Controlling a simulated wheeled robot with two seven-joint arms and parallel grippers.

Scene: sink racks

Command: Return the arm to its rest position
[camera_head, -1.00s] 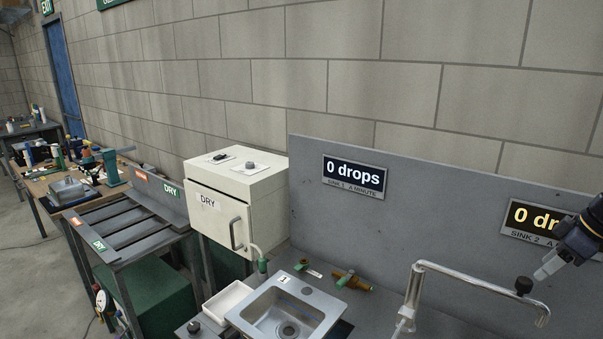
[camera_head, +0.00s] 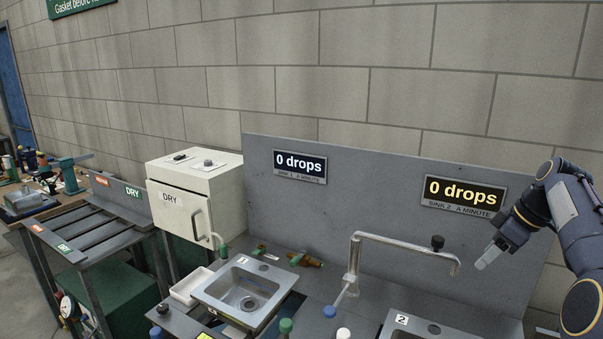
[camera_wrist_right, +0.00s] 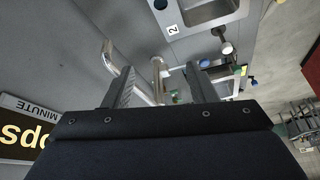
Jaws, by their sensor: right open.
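My right gripper (camera_head: 487,257) is at the right of the head view, raised in front of the grey back panel, just right of the faucet's spout end. In the right wrist view its two dark fingers (camera_wrist_right: 160,85) stand apart with nothing held between them. The chrome faucet (camera_head: 405,241) shows beyond the fingers in the wrist view. My left gripper is not in view.
Sink 1 (camera_head: 247,291) and sink 2 (camera_head: 428,331) are set in the counter. Display boards (camera_head: 300,166) and (camera_head: 463,194) both read 0 drops. A white DRY cabinet (camera_head: 199,190) and a slatted rack (camera_head: 95,235) stand left.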

